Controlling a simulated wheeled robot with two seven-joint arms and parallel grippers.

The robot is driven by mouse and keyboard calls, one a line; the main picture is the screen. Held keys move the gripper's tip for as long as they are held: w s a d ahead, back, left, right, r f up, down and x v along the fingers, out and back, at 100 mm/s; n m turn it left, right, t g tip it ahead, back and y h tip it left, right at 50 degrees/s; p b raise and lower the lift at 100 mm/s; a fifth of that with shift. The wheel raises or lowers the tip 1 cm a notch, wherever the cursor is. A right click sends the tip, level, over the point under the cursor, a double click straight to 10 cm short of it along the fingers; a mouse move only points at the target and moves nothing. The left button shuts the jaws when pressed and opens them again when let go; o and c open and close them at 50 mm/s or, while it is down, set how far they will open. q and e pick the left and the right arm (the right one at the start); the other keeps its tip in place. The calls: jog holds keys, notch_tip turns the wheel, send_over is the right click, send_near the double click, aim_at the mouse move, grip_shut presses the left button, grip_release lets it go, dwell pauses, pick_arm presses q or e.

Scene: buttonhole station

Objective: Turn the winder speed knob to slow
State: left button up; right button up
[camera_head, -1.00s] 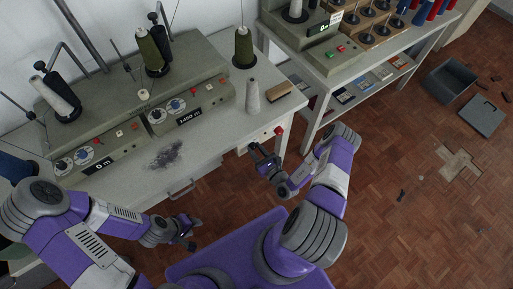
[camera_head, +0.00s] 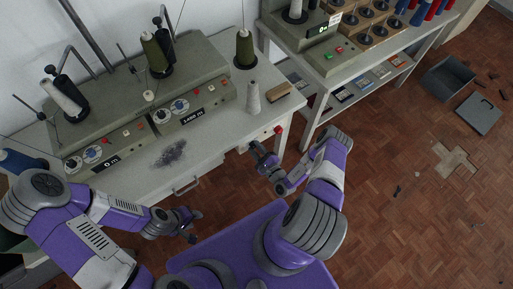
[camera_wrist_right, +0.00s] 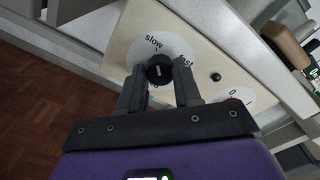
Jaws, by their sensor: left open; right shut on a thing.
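The black winder speed knob (camera_wrist_right: 159,68) sits on a round white dial (camera_wrist_right: 178,52) marked "slow" at its upper left and "fast", partly hidden, at its right. The dial is on a cream panel (camera_wrist_right: 217,56) at the end of the bench front. My right gripper (camera_wrist_right: 160,82) is shut on the knob, one finger on each side, and its fingers cover the lower dial. A short pale mark shows on the knob; its exact setting is hard to tell. In the head view the right gripper (camera_head: 255,150) reaches the panel. My left gripper (camera_head: 191,226) is open and empty before the bench.
A red switch (camera_head: 278,129) is on the same panel. The bench (camera_head: 215,140) carries winding machines, a grey cone (camera_head: 253,100) and a brown block (camera_head: 279,93). A shelf rack (camera_head: 320,100) stands at the right.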

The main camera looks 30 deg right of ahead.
jog(key=shift+f+n, duration=0.1)
jog(key=shift+n, duration=0.2)
jog(key=o, duration=1)
jog(key=shift+o, duration=0.2)
jog(key=shift+s, duration=0.1)
jog(key=s, duration=0.7)
jog(key=shift+s+d+p, duration=0.2)
jog(key=shift+d+p, duration=0.1)
jog(key=shift+r, duration=0.2)
